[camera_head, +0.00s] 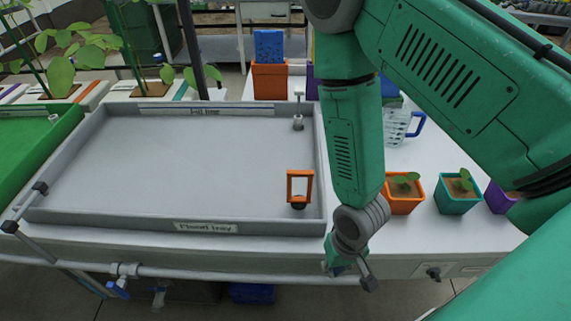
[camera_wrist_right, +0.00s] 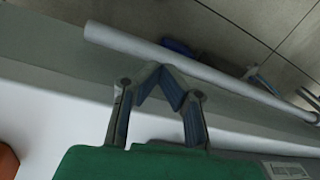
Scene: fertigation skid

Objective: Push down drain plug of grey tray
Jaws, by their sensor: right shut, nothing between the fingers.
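The grey tray (camera_head: 105,212) lies on the white bench, its floor bare apart from two fittings near its right side. An upright orange frame-shaped handle on a dark round base, which looks like the drain plug (camera_head: 300,188), stands in the front right corner. How deep its base sits cannot be told. A short grey upright fitting (camera_head: 298,122) stands in the back right corner. My right gripper (camera_head: 350,279) hangs at the bench's front edge, right of the tray and apart from the plug. In the right wrist view its fingers (camera_wrist_right: 167,76) are shut and empty.
A pipe rail (camera_head: 190,272) runs along the bench front and shows in the wrist view (camera_wrist_right: 175,60). Plant pots, including an orange one (camera_head: 403,196) and a teal one (camera_head: 456,195), stand right of my arm. A green tray (camera_head: 20,150) adjoins at left.

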